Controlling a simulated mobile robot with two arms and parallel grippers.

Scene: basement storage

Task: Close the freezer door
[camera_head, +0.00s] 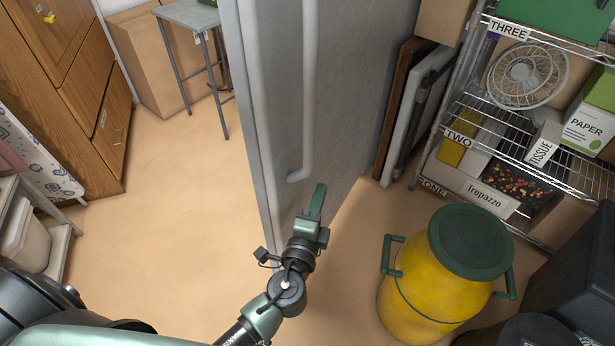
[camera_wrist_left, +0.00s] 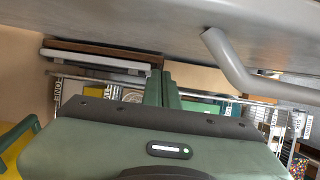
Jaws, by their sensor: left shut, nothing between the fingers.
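The freezer door (camera_head: 345,90) is a tall grey panel in the middle of the head view, standing out from the background with its edge towards me. A long light grey handle (camera_head: 308,95) runs down its face and bends in at the lower end. My left gripper (camera_head: 318,190) is shut and empty, close to the door's face just below and right of the handle's end. In the left wrist view the shut fingers (camera_wrist_left: 161,88) point under the door surface (camera_wrist_left: 120,20), and the handle (camera_wrist_left: 235,65) is to their right. I cannot tell whether the fingers touch the door. My right gripper is not in view.
A yellow barrel (camera_head: 435,280) with a green lid stands on the floor at the right. A wire shelf (camera_head: 480,115) with boxes and a fan is behind it. A stool (camera_head: 200,20) and wooden cabinet (camera_head: 70,80) are at the left. Floor left of the door is clear.

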